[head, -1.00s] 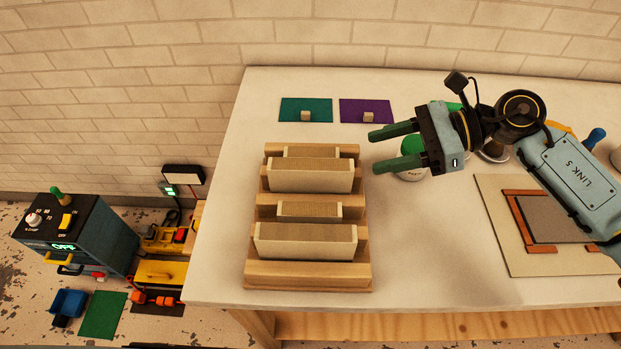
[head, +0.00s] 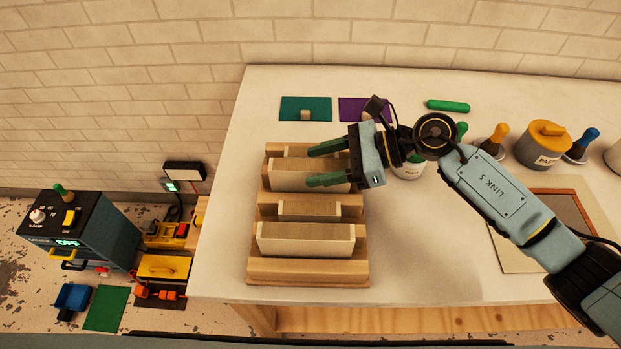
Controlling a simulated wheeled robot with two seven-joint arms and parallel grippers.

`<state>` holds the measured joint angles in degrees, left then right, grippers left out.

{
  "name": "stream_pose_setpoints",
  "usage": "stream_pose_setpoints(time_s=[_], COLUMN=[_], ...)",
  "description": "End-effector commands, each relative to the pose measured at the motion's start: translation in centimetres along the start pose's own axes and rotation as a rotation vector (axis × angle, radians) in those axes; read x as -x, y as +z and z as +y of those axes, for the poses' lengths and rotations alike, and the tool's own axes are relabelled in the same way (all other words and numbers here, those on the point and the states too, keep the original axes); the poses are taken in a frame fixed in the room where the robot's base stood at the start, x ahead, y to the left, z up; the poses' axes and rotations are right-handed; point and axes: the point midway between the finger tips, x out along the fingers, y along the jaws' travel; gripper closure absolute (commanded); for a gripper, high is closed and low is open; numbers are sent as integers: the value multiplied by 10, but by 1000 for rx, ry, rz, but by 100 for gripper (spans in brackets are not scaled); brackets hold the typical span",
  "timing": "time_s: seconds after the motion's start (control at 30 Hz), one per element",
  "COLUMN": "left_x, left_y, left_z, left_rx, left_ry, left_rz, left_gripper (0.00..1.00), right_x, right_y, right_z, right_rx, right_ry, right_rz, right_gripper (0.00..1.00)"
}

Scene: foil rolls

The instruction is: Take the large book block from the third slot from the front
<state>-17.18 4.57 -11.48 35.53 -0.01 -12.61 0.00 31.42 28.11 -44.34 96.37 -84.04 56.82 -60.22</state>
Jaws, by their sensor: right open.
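A wooden rack (head: 308,272) with stepped slots stands on the white table. A large pale block (head: 288,177) sits in the third slot from the front. Another large block (head: 305,240) sits in the front slot, and a small block (head: 305,208) sits in the second. A further small block (head: 296,151) at the back is partly hidden. My right gripper (head: 311,166) is open, its green fingers pointing left over the rear right part of the rack, above the third-slot block. Its fingers cover part of that block; I cannot tell whether they touch it. My left gripper is out of view.
A teal mat (head: 292,104) and a purple mat (head: 352,107) lie behind the rack. A jar (head: 410,169), a paste pot (head: 540,147) and a green cylinder (head: 447,105) stand or lie to the right.

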Motion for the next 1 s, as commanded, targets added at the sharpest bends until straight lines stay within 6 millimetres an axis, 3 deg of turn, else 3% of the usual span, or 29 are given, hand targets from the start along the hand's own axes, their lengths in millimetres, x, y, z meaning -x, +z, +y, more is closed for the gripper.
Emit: stream_pose_setpoints(time_s=[0.07,0.47,0.87,1.0], left_x=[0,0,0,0], left_y=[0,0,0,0], left_z=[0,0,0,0], left_rx=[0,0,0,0], left_ry=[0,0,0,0], left_rz=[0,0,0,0], left_gripper=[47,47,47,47], right_x=[0,1,1,6], right_y=[0,0,2,11], right_z=[0,0,-1,-1], right_rx=[0,0,1,4], right_ry=[0,0,-1,-2], right_rz=[0,0,-2,-2], right_gripper=[47,98,100,100])
